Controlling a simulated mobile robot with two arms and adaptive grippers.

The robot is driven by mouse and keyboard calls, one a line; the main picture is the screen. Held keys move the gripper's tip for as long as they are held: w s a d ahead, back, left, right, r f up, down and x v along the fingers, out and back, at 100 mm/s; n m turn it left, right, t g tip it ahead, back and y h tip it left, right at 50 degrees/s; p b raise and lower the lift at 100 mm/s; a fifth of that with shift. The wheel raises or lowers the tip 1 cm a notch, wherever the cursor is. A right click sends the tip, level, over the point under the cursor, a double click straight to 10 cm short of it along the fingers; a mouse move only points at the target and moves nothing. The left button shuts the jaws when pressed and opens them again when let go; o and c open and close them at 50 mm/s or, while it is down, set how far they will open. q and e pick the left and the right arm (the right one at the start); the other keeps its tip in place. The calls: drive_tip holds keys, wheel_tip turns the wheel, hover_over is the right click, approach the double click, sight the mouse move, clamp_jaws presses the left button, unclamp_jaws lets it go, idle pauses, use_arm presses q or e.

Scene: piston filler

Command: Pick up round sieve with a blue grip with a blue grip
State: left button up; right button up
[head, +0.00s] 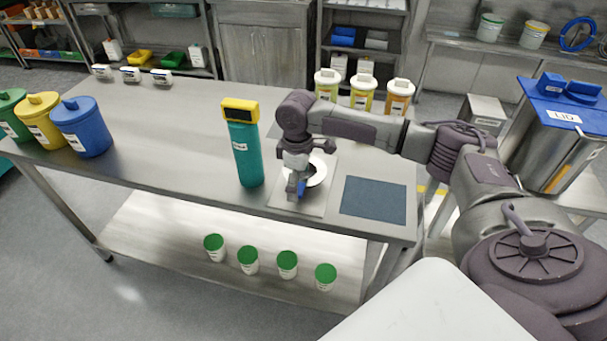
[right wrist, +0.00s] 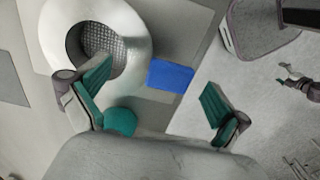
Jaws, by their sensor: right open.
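The round sieve (head: 317,172) lies on a light board on the steel table, partly hidden by my right gripper in the head view. In the right wrist view its pale metal ring with a mesh centre (right wrist: 97,42) is at the upper left. Its blue grip (right wrist: 170,75) points right, towards the table's front edge. My right gripper (head: 296,188) points down over the grip. In the right wrist view its teal-padded fingers (right wrist: 156,102) are apart, with the blue grip between and slightly beyond them. What looks like my left gripper (right wrist: 290,75) shows small at the right edge, its jaws unclear.
A teal container with a yellow top (head: 246,150) stands close left of the sieve. A dark blue mat (head: 373,199) lies to its right. Several lidded jars (head: 362,93) stand behind. Blue, yellow and green canisters (head: 82,128) stand at the far left. The middle-left tabletop is clear.

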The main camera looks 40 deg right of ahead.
drive_tip(key=shift+f, duration=0.9)
drive_tip(key=shift+c, duration=0.3)
drive_tip(key=c, duration=1.1)
